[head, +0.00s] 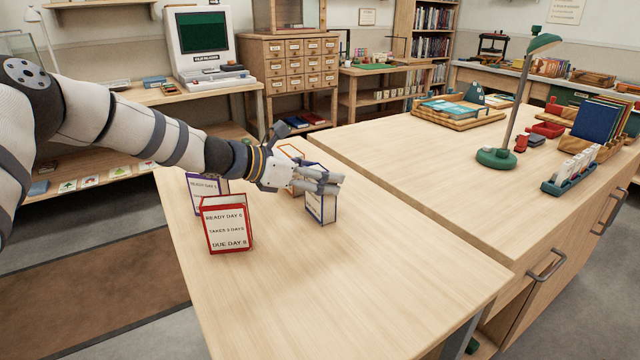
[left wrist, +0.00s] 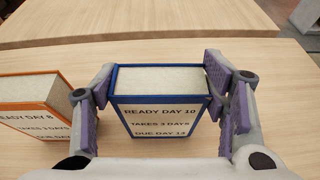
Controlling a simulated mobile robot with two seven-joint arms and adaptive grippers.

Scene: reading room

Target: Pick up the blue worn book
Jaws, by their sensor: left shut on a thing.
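The blue worn book (head: 322,206) stands upright on the near table, with a white label on its face. In the left wrist view the blue book (left wrist: 160,115) reads "READY DAY 10, TAKES 3 DAYS, DUE DAY 13". My left gripper (head: 318,182) reaches over it from the left and is shut on it. In the left wrist view the finger pads of my left gripper (left wrist: 158,92) lie on both sides of the book. Whether the book's foot touches the table is hard to tell. My right gripper is not in view.
An orange book (left wrist: 35,105) stands close to the left of the blue one. A red book (head: 226,223) and a purple book (head: 205,187) stand further left on the near table (head: 330,290). A green lamp (head: 496,157) stands on the table at right. The table's front part is clear.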

